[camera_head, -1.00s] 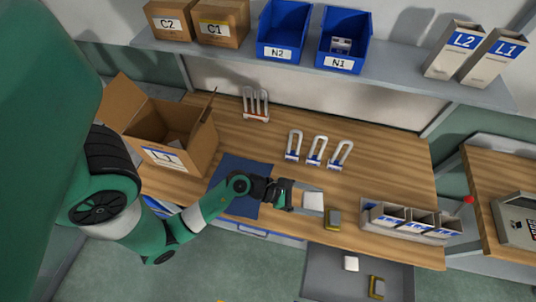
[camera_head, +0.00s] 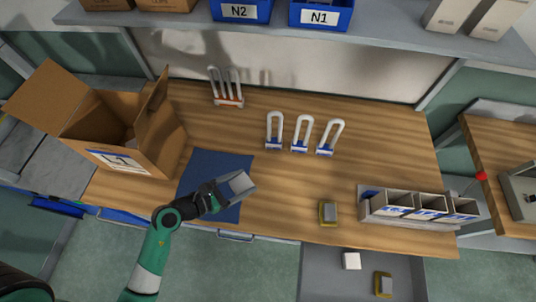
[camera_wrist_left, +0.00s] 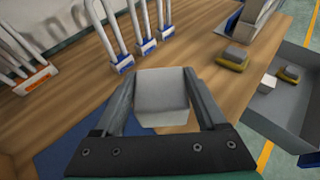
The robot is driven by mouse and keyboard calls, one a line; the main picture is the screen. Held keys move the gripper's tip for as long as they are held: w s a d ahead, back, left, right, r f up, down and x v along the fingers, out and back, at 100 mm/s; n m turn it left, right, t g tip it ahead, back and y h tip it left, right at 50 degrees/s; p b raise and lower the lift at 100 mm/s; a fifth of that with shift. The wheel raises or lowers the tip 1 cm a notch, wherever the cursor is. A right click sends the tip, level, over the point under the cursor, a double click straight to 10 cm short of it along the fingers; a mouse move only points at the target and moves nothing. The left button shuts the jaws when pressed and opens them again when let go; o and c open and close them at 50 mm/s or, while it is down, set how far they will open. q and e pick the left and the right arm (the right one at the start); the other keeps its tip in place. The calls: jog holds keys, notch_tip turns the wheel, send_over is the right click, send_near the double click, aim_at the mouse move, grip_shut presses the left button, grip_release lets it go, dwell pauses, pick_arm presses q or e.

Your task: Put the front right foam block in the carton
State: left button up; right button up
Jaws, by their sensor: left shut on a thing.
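My left gripper (camera_head: 222,190) is shut on a pale grey-white foam block (camera_head: 240,183) and holds it over the blue mat (camera_head: 203,165). In the left wrist view the foam block (camera_wrist_left: 162,97) sits between the two fingers of the left gripper (camera_wrist_left: 163,100). The open cardboard carton (camera_head: 107,137), with its flaps up and a label on its front, stands to the left of the mat. The gripper and block are to the right of the carton and outside it. Most of the carton's inside is hidden. My right gripper is not in view.
A yellow-and-grey block (camera_head: 328,212) lies near the table's front edge. An open drawer (camera_head: 325,275) holds a small white block (camera_head: 351,261) and another yellow-and-grey block (camera_head: 383,284). A grey divided holder (camera_head: 415,207) stands at right. U-shaped tubes (camera_head: 301,133) and a rack (camera_head: 227,88) stand behind.

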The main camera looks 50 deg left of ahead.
pick_arm(q)
jog(key=w+a+f+b, duration=0.1)
jog(key=w+f+b, duration=0.1)
jog(key=w+f, duration=0.1)
jog(key=w+f+b, duration=0.2)
jog(key=w+f, duration=0.1)
jog(key=w, duration=0.2)
jog(key=w+a+f+b, duration=0.1)
jog(key=w+f+b, duration=0.1)
jog(key=w+f, duration=0.1)
jog(key=shift+w+a, duration=0.3)
jog(key=shift+w, duration=0.55)
jog(key=shift+w+f, duration=0.15)
jog(key=shift+w, duration=0.15)
jog(key=f+b, duration=0.2)
jog(key=f, duration=0.1)
jog(key=shift+w+a+f+b, duration=0.15)
jog(key=shift+w+b, duration=0.1)
jog(key=shift+b, duration=0.15)
jog(key=shift+f, duration=0.35)
jog(key=shift+s+r, duration=0.1)
jog(key=shift+r, duration=0.05)
jog(key=o, duration=1.2)
jog(key=shift+o, duration=0.2)
